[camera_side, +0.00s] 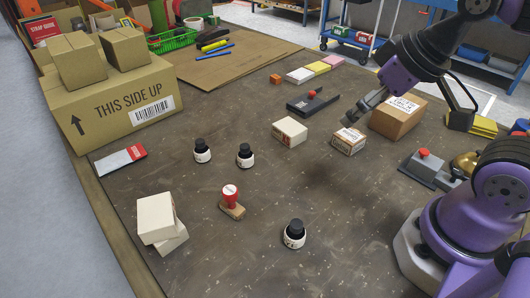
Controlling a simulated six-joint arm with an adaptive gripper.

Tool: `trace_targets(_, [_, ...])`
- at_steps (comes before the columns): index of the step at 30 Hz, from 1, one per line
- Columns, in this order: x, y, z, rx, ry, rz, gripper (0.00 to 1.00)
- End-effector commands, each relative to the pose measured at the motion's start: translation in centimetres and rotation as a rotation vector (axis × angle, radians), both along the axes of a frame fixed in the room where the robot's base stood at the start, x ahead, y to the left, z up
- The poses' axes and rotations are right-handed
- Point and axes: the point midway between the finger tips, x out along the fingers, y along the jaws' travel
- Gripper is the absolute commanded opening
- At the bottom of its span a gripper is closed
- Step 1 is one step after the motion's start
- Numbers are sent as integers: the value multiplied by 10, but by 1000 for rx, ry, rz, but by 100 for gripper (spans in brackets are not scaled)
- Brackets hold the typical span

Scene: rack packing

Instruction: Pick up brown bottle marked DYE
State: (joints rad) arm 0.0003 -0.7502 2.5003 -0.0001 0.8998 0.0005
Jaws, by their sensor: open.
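Three small dark bottles with black caps and white labels stand upright on the table: one at left centre (202,151), one just right of it (245,156), and one nearer the front (294,235). Their label print is too small to read surely, so I cannot tell which is marked DYE; a brown tint is not clear on any. My gripper (350,118) is open and appears empty. It hangs in the upper right part of the picture, just above a small carton, well apart from all three bottles.
The small carton (348,142) and a white box (290,131) lie near my gripper. A red-handled stamp (231,200) stands between the bottles. White boxes (157,218) are stacked at front left; a large carton (110,107) stands behind. The table's front middle is mostly clear.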

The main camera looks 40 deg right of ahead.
Motion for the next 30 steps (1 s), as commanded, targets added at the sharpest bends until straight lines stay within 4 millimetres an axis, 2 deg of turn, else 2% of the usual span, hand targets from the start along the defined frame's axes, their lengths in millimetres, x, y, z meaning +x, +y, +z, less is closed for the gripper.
trace_targets(7, [0,0,0,0,1,1,77])
trace_targets(10, [3,8,-2,3,29,32,77])
trace_targets(13, [8,32,-10,5,114,122,77])
trace_targets(16, [11,69,-24,-10,232,243,77])
trace_targets(21, [2,124,-50,-73,400,412,77])
trace_targets(25, [-7,147,-64,-114,468,479,77])
trace_targets(30, [-10,152,-88,-128,489,494,77])
